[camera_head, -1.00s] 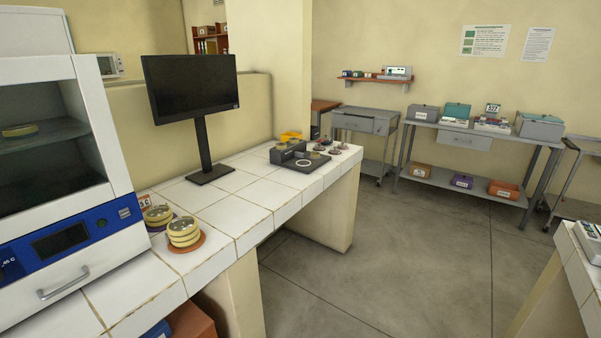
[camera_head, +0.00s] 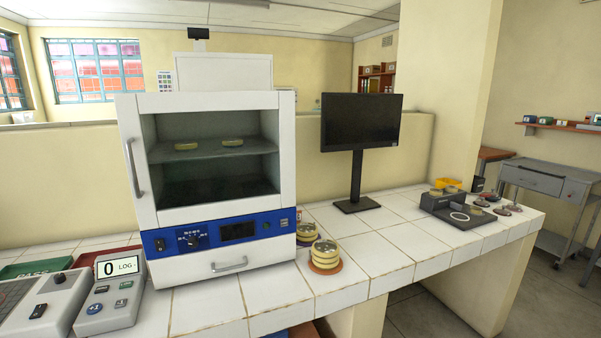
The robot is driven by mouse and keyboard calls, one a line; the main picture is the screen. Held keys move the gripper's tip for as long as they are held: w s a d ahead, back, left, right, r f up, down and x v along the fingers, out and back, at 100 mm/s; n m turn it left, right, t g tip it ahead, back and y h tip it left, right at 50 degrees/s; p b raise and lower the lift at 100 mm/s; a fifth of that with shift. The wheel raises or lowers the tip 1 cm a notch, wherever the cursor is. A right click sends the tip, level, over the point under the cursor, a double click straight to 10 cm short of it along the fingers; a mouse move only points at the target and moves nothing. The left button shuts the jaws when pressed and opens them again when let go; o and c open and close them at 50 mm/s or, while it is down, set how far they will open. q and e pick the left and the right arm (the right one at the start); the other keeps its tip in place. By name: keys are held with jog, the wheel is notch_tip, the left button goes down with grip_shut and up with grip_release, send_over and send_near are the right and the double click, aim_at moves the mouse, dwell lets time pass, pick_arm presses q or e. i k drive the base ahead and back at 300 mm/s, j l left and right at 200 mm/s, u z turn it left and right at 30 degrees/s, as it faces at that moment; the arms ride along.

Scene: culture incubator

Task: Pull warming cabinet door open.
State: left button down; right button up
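The warming cabinet (camera_head: 285,170) stands on the tiled bench left of centre, a white box with a blue control panel (camera_head: 216,233). Its front door has a white frame (camera_head: 210,101) around a large window and looks shut. A vertical bar handle (camera_head: 134,168) is on the door's left side. Through the window, two round dishes sit on a shelf (camera_head: 250,147). A second, horizontal handle (camera_head: 229,264) is on the white front below the panel. Neither of my grippers shows in the view.
Stacked dishes (camera_head: 325,255) stand on the bench right of the cabinet. A monitor (camera_head: 361,122) is farther right. At the left are a counter device with a display (camera_head: 117,265), another grey device (camera_head: 40,305) and a green tray (camera_head: 36,267). The bench before the cabinet is narrow but clear.

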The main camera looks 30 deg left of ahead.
aim_at(129, 108)
jog(key=u, duration=1.65)
jog(key=j, duration=0.1)
